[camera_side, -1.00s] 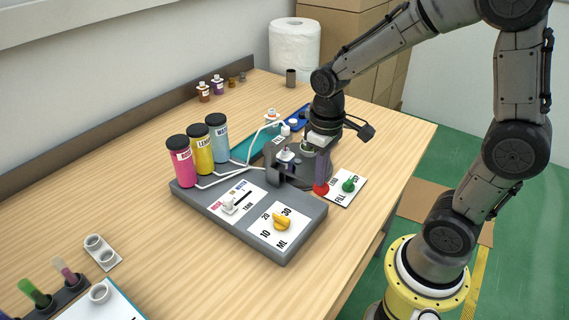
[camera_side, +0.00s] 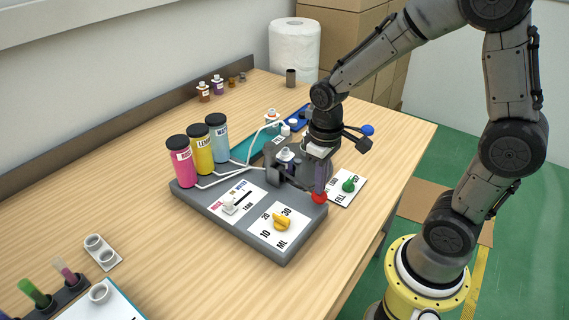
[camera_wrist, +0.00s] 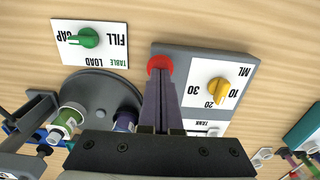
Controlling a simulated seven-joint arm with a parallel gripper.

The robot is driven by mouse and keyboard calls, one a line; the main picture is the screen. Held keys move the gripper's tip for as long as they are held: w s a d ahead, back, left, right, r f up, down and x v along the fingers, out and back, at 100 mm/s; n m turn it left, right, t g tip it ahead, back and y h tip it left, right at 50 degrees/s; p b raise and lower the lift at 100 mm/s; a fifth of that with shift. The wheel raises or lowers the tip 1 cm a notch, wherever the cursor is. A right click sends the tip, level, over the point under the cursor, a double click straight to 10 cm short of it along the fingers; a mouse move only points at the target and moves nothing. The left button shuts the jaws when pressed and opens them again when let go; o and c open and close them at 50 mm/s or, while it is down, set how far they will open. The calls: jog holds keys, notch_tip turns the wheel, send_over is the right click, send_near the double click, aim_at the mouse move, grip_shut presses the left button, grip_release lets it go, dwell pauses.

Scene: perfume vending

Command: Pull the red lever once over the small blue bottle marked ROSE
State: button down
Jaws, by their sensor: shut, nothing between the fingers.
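The red lever's round knob (camera_side: 320,198) is at the right edge of the grey dispenser, low beside the green dial card. It also shows in the wrist view (camera_wrist: 160,64), at the fingertips. My gripper (camera_side: 320,188) is shut with nothing between its fingers; its tips point down onto the knob and appear to touch it. A small bottle (camera_side: 286,154) with a pale top stands by the nozzle area of the dispenser. In the wrist view a dark blue-purple bottle (camera_wrist: 124,121) is partly hidden by my gripper. I cannot read ROSE on either.
The grey dispenser base (camera_side: 200,203) carries a yellow dial (camera_side: 282,222) and pink, yellow and blue canisters. A green dial (camera_side: 349,184) sits on a white card to the right. A round grey turntable (camera_wrist: 100,92) holds bottles.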

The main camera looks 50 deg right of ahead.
notch_tip(320, 180, up, 9)
dwell(1.2)
dwell(0.8)
jog(key=s+a+r+t, duration=0.1)
jog(key=s+r+t, duration=0.1)
jog(key=s, duration=0.3)
jog(key=s+a+r+t, duration=0.1)
jog(key=s+r+t, duration=0.2)
jog(key=s, duration=0.3)
jog(key=shift+s+t, duration=0.15)
jog(key=shift+t, duration=0.15)
dwell(1.0)
